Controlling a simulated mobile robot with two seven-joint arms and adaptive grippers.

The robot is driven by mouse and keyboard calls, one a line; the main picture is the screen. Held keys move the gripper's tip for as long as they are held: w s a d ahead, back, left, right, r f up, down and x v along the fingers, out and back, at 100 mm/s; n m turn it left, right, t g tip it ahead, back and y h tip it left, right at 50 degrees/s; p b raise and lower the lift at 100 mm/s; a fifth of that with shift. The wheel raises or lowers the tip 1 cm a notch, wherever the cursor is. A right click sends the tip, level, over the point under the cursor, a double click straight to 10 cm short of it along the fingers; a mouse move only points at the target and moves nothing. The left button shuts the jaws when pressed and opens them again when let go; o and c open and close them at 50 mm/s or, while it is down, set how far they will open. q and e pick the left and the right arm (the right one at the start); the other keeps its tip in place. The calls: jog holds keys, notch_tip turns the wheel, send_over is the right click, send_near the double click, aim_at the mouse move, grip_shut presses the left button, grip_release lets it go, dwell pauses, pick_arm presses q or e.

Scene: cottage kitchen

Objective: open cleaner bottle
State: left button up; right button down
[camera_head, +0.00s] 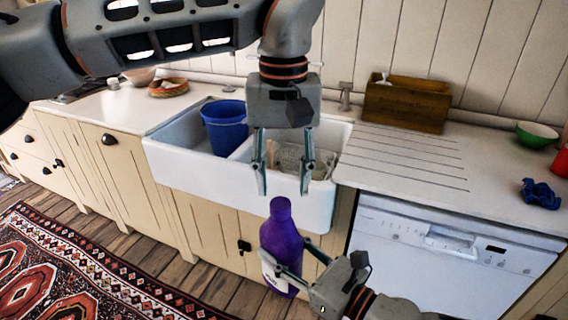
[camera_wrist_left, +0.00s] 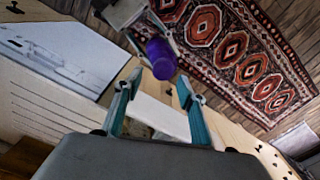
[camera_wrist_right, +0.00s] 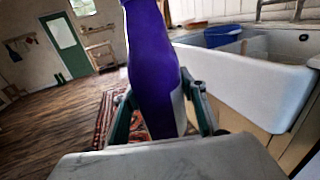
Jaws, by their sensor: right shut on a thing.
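The cleaner bottle (camera_head: 281,240) is purple with a pale label and stands about upright in front of the sink. Its purple cap (camera_head: 279,207) is on top. My right gripper (camera_head: 284,259) is shut on the bottle's body; the bottle also fills the middle of the right wrist view (camera_wrist_right: 151,70). My left gripper (camera_head: 284,190) is open and empty, pointing down above the cap and apart from it. In the left wrist view, the bottle's top (camera_wrist_left: 161,58) lies beyond the open fingers (camera_wrist_left: 155,95).
The white sink (camera_head: 180,165) behind holds a blue bucket (camera_head: 225,128) and a clear rack or container (camera_head: 290,158). A white dishwasher (camera_head: 440,262) is at the right. A wooden box (camera_head: 406,104), a green bowl (camera_head: 537,134) and a blue cloth (camera_head: 540,194) are on the counter. A patterned rug (camera_head: 70,275) lies at left.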

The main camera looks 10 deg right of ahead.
aim_at(284, 202)
pick_arm(q)
jog(key=shift+f, duration=2.35)
